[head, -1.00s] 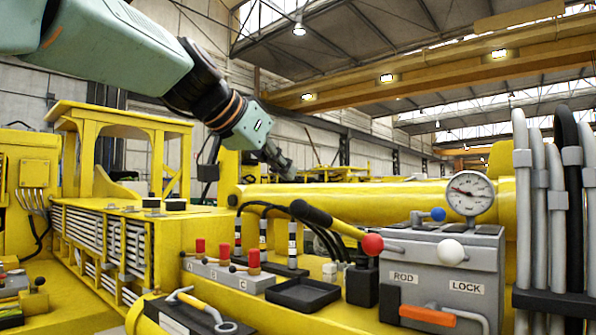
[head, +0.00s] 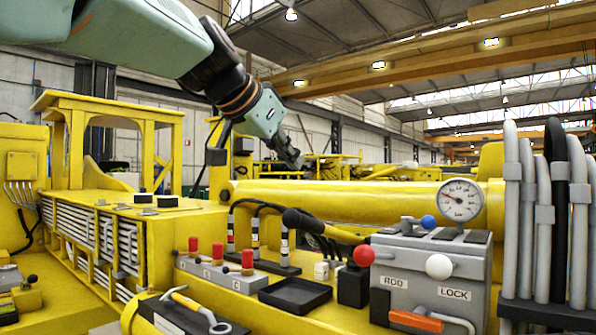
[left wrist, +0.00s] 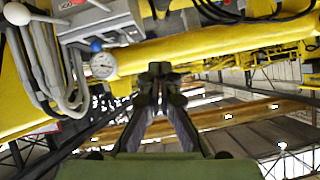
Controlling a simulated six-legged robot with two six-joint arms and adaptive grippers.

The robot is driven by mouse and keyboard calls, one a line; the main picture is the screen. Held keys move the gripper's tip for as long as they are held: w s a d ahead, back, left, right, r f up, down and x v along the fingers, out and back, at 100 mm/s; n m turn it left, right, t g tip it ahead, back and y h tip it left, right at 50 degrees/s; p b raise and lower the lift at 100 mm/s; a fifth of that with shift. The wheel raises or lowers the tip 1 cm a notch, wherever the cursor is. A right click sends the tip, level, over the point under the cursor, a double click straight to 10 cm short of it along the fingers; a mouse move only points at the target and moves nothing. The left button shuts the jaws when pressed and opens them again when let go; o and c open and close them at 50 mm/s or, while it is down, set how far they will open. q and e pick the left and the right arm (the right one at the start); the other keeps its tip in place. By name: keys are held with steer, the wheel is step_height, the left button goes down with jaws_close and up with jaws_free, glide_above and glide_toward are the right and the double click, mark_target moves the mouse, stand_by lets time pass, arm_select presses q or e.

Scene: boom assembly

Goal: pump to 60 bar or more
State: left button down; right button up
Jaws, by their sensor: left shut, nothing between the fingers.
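The pressure gauge (head: 461,200) stands on the grey valve box (head: 425,280); its needle points to the upper left, and its numbers are too small to read. A lever with a black grip and yellow shaft (head: 325,228) slants down to the right, beside a black block (head: 353,286). The box carries red (head: 364,255), white (head: 439,266) and blue (head: 428,221) ball knobs and the labels ROD and LOCK. My left gripper (head: 294,158) is shut and empty, above the yellow boom and apart from the lever. In the left wrist view its fingers (left wrist: 160,75) are together, near the gauge (left wrist: 103,65).
An orange-handled lever (head: 415,320) is at the box's front. Red-topped levers (head: 219,253) and a black tray (head: 295,295) lie left of it. Upright hoses (head: 545,215) stand at the right. The yellow boom (head: 370,205) runs behind.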

arm_select(q)
steer(key=p, duration=0.3)
glide_above(306, 217)
steer(key=f, duration=0.4)
steer(key=shift+w+d+f, duration=0.2)
steer(key=shift+w+d, duration=0.15)
steer(key=shift+d, duration=0.05)
steer(key=shift+s+a+f, duration=0.15)
steer(key=shift+f, duration=0.8)
steer(key=shift+s+a+f, duration=0.15)
steer(key=shift+a+f, duration=0.1)
steer(key=shift+f, duration=0.45)
steer(key=shift+w+a+f, duration=0.2)
steer(key=shift+f, duration=0.25)
steer(key=shift+s, duration=0.2)
